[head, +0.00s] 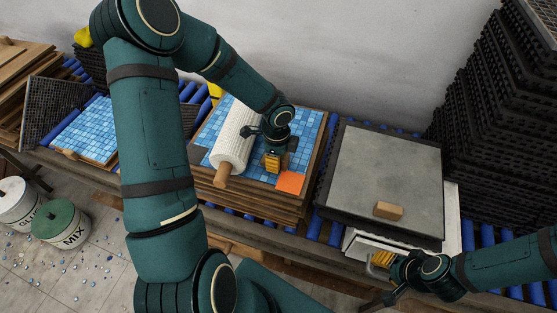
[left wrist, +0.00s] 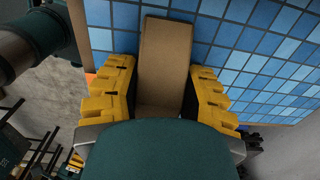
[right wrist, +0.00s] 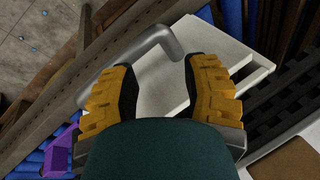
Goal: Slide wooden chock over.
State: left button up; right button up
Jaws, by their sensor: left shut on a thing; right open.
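My left gripper (head: 273,161) is over the blue mosaic sheet (head: 305,128), just right of a white ribbed roll (head: 234,135). In the left wrist view it is shut on a tan wooden chock (left wrist: 165,55), which lies against or close over the blue tiles. In the head view the arm and fingers mostly hide this chock. A similar wooden block (head: 388,211) lies on the grey slab (head: 385,165). My right gripper (head: 381,266) is open at the slab's front edge. In the right wrist view a bent grey handle (right wrist: 165,42) lies ahead between its fingers.
An orange square (head: 290,182) lies at the mosaic's front right. The handle belongs to a white panel or tray (right wrist: 225,60) below the slab. Tall dark stacked trays (head: 500,100) stand at right. Buckets (head: 62,226) and loose tiles are on the floor at left.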

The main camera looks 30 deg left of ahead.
pick_arm(q)
jog(key=shift+w+a+p, duration=0.4)
jog(key=shift+w+a, duration=0.15)
jog(key=shift+a, duration=0.3)
jog(key=shift+w+a+p, duration=0.4)
jog(key=shift+w+a, duration=0.1)
jog(key=shift+a, duration=0.3)
pick_arm(e)
jog(key=shift+r, duration=0.9)
pick_arm(q)
jog(key=shift+w+a, duration=0.8)
jog(key=shift+a, duration=0.35)
jog(key=o, duration=1.2)
notch_tip(320, 180, up, 12)
jog(key=shift+f, duration=0.1)
pick_arm(e)
jog(key=shift+f, duration=0.1)
